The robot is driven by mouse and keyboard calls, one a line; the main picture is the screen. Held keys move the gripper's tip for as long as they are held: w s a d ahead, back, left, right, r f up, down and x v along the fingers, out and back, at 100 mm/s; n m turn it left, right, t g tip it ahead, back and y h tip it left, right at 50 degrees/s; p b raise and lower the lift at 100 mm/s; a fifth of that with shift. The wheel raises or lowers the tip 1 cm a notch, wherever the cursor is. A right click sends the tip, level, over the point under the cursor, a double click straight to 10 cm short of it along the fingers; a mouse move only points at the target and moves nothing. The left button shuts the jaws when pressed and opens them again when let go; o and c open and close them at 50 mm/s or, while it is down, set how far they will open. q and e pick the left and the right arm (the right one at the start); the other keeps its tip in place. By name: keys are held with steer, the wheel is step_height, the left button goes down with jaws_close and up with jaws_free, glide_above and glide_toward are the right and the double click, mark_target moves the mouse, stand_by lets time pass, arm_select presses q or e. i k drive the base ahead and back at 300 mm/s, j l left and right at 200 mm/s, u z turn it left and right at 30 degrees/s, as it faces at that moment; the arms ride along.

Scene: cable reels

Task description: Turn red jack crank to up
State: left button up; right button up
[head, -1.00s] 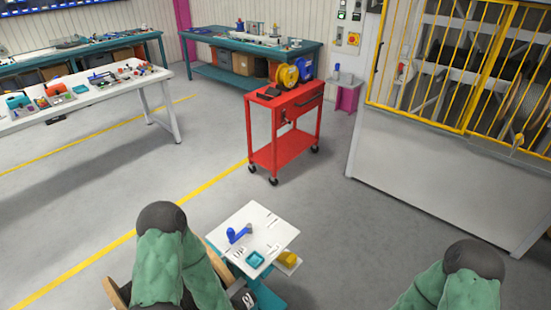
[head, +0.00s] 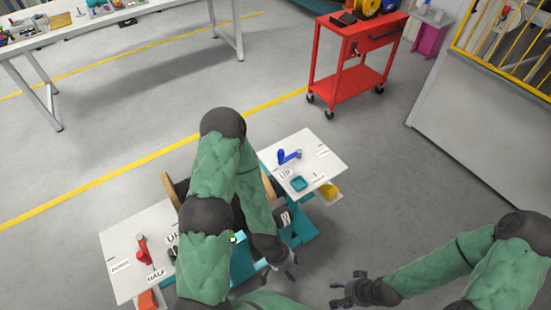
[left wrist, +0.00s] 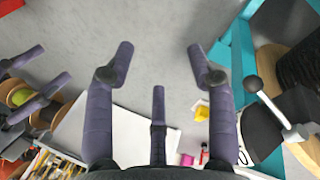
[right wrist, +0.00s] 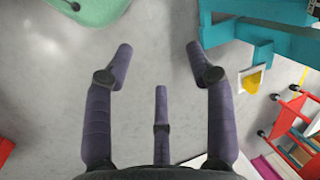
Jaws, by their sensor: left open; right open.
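The red jack crank (head: 143,249) sits on a white panel (head: 124,284) at the lower left of the head view. Its arm appears to point toward the HALF label (head: 156,275); the UP label (head: 173,238) is to the right, partly behind my left arm. My left gripper (head: 288,265) is open and empty, well to the right of the red crank. The left wrist view shows its spread fingers (left wrist: 160,58) over floor. My right gripper (head: 343,292) is open and empty, farther right; its fingers (right wrist: 160,58) are also spread over floor.
A wooden reel (head: 178,188) is between the panels, partly hidden by my left arm. A red cart (head: 352,87) stands behind. Floor right of the stand is clear.

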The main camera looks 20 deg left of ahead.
mark_target(143, 256)
steer(key=u, duration=0.5)
steer(key=k+u, duration=0.1)
steer(key=u, duration=1.4)
steer(key=k+j+u, duration=0.1)
steer(key=u, duration=0.35)
steer(key=i+j+z, duration=0.1)
steer(key=j, duration=0.3)
steer(key=j+z, duration=0.1)
steer(key=j, duration=0.3)
steer(key=i, duration=0.05)
